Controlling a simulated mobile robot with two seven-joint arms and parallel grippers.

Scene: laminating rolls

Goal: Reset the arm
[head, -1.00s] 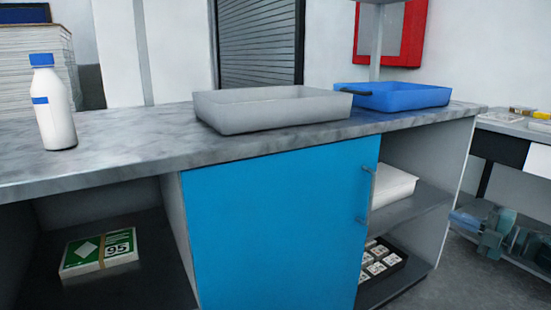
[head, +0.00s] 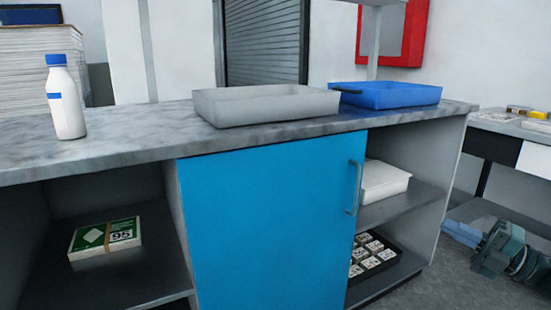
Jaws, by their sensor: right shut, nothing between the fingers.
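My right gripper (head: 484,264) shows at the lower right edge, in front of the low shelf of the side table. It is shut and empty, its teal and grey body touching nothing that I can make out. My left gripper is out of view. No object is named by the task.
A marbled counter (head: 130,152) carries a white bottle (head: 68,105), a grey tray (head: 265,108) and a blue tray (head: 390,97). Below are a blue door (head: 265,230), a green-white pack (head: 105,240), a white box (head: 383,180) and a black tray of labelled pieces (head: 372,275).

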